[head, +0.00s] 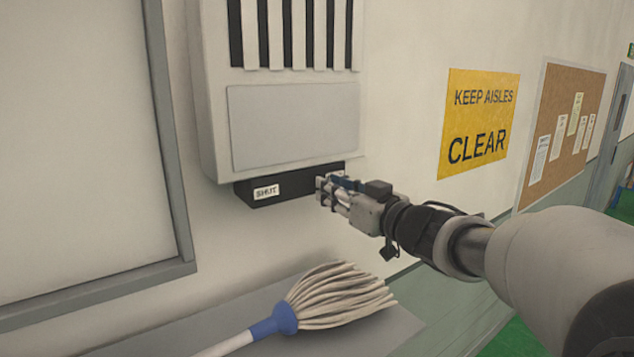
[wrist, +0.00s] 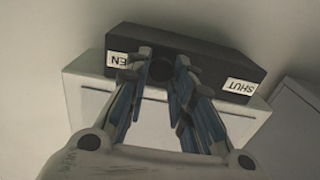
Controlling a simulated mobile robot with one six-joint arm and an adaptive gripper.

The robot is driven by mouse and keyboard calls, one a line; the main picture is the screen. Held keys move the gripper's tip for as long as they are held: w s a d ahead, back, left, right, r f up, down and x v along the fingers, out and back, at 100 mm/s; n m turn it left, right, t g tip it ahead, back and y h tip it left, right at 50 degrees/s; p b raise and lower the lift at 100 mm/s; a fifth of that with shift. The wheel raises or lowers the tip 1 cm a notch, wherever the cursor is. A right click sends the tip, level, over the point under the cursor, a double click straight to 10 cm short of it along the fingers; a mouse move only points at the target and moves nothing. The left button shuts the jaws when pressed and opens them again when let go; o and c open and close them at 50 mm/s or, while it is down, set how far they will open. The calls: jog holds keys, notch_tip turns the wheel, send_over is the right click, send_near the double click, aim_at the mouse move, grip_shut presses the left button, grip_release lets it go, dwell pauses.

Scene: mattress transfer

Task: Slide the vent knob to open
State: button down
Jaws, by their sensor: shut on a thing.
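The vent is a pale wall unit (head: 295,125) with dark slats at the top and a black slide housing (head: 295,184) along its bottom edge. A white SHUT label (head: 266,191) is on the housing's left part in the head view. In the wrist view the housing (wrist: 215,68) appears upside down, with the SHUT label (wrist: 239,87) at right and a partly covered label ending in EN (wrist: 121,60) at left. My gripper (head: 325,188) is at the housing's right part, shut on the dark round knob (wrist: 158,68), nearer the EN label. The fingers partly hide the knob.
A mop (head: 335,296) with a blue collar lies on a grey ledge (head: 385,335) below the vent. A framed panel (head: 80,140) is on the wall at left. A yellow sign (head: 479,122) and a cork board (head: 562,135) hang at right.

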jog(key=c, duration=1.4)
grip_release()
jog(key=shift+w+d, duration=0.15)
jog(key=shift+d, duration=0.1)
jog(key=shift+a, duration=0.1)
jog(key=v, duration=1.2)
jog(key=shift+f, duration=0.1)
